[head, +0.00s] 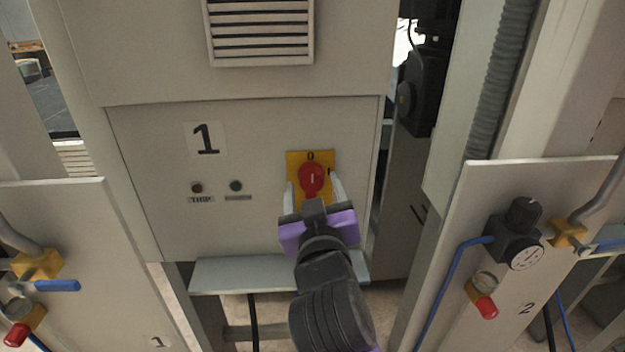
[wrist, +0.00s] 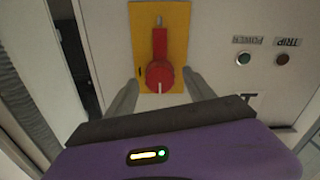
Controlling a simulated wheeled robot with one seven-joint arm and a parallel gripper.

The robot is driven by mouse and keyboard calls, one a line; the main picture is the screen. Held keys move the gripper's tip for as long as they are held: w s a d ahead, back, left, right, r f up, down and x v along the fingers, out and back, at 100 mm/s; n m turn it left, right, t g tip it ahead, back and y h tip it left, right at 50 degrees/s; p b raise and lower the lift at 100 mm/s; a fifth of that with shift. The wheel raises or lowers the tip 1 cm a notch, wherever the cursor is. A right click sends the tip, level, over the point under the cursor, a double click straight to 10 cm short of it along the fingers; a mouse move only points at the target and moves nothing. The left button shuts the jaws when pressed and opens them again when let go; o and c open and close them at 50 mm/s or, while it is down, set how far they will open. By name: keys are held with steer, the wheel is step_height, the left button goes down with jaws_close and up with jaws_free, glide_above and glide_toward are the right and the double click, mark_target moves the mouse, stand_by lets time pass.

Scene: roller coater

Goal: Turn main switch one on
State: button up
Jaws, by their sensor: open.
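Main switch one is a red rotary knob (head: 312,178) on a yellow plate (head: 297,159), on the grey cabinet panel marked 1. The plate has a 0 above the knob and a mark at its right. The knob's white line stands upright, toward the 0. In the wrist view, which looks upside down, the red knob (wrist: 159,76) has a straight bar handle across the yellow plate (wrist: 178,45). My gripper (head: 313,183) is open, one finger on each side of the knob. In the wrist view the fingers (wrist: 161,80) flank its round end; contact cannot be told.
A small dark button (head: 196,188) labelled TRIP and a green one (head: 236,186) sit left of the switch. A grey ledge (head: 230,275) juts out below. Side panels with valves and a gauge (head: 525,257) stand nearer at left and right.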

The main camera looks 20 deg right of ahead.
steer(key=shift+x, duration=0.85)
jaws_close()
steer(key=shift+f, duration=0.1)
